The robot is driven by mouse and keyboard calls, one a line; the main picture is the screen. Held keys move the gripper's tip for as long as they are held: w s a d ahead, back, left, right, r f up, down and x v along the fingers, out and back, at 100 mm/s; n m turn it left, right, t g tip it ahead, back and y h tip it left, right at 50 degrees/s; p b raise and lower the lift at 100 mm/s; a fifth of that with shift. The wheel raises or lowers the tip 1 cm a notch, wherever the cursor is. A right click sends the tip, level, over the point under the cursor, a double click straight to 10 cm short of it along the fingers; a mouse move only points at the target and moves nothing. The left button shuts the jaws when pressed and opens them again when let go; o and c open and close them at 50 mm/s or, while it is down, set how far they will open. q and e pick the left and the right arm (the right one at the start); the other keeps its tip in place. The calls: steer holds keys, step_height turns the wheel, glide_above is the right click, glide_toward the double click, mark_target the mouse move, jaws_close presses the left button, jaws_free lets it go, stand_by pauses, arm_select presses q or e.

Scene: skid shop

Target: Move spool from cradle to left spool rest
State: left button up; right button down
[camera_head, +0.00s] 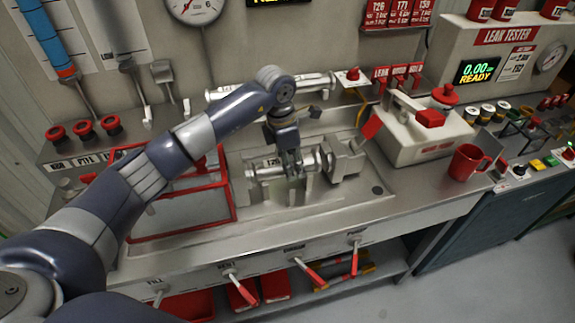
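A metal spool (263,171) with a label that seems to read 126 lies horizontally in a grey metal cradle (255,203) on the bench. My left gripper (293,174) points down over the middle of the spool, its fingers at the spool's body. The fingers are small and partly overlap the spool, so I cannot tell whether they grip it. A grey block (345,160) stands at the spool's right end. I cannot clearly make out which fixture is the left spool rest; my arm hides part of the bench's left side. My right gripper is not in view.
A red-framed guard (185,237) stands left of the cradle. A pale horizontal cylinder (312,84) lies behind my gripper. The leak tester (503,65), a white fixture with a red knob (425,135) and a red mug (467,163) stand to the right. Red-handled levers (310,271) line the front.

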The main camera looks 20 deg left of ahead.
arm_select(q)
steer(key=shift+w+r, duration=0.1)
steer(key=shift+r, duration=0.35)
steer(key=shift+r+p, duration=2.25)
steer(key=shift+r, duration=1.65)
